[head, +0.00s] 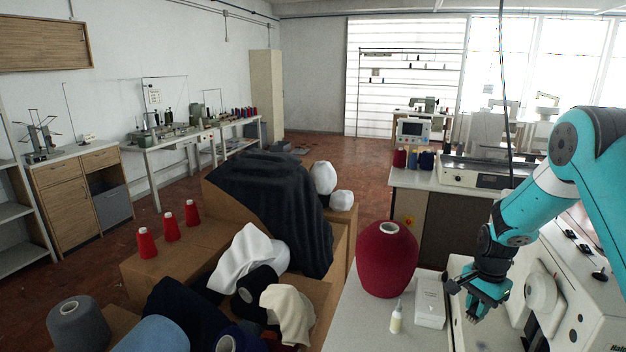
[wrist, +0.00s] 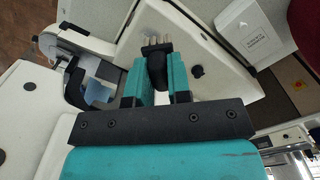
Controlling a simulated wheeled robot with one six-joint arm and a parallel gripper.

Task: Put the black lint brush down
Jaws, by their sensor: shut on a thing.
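My gripper (head: 480,300) is at the lower right in the head view, over the white machine beside the table. In the wrist view my gripper (wrist: 158,75) has its two teal fingers closed on a small black piece, the black lint brush (wrist: 157,68). Only part of the brush shows between the fingers; its shape is mostly hidden. A few short pale prongs show just beyond it, and I cannot tell whether they belong to it. In the head view the brush cannot be told apart from the dark gripper parts. Whether it touches the surface below is unclear.
A white box (head: 430,302), also in the wrist view (wrist: 255,30), lies left of my gripper. A small glue bottle (head: 396,316) and a large dark red yarn cone (head: 387,258) stand near it on the white table (head: 358,318). The table's front has some free room.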

